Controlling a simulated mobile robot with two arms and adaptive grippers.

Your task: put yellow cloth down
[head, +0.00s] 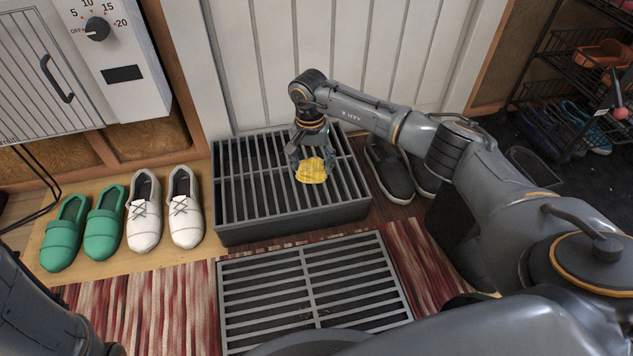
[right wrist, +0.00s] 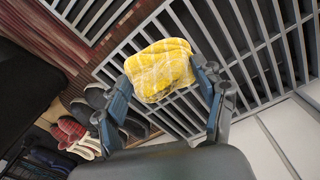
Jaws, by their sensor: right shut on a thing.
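The yellow cloth (head: 311,171) is a crumpled, checked bundle over the raised grated box (head: 290,228) by the white door. My right gripper (head: 309,160) is shut on the cloth from above. In the right wrist view the cloth (right wrist: 160,70) sits between the two fingertips (right wrist: 165,80), with grate slats behind it. I cannot tell whether the cloth touches the slats. My left gripper does not show; only part of my left arm is at the lower left of the head view.
A second grate (head: 310,290) lies in front on a red striped rug (head: 150,308). Green shoes (head: 105,223) and white shoes (head: 185,208) stand left of the box. Dark slip-ons (head: 388,170) stand right of it. A heater (head: 85,60) is at upper left, a shoe rack (head: 560,80) at upper right.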

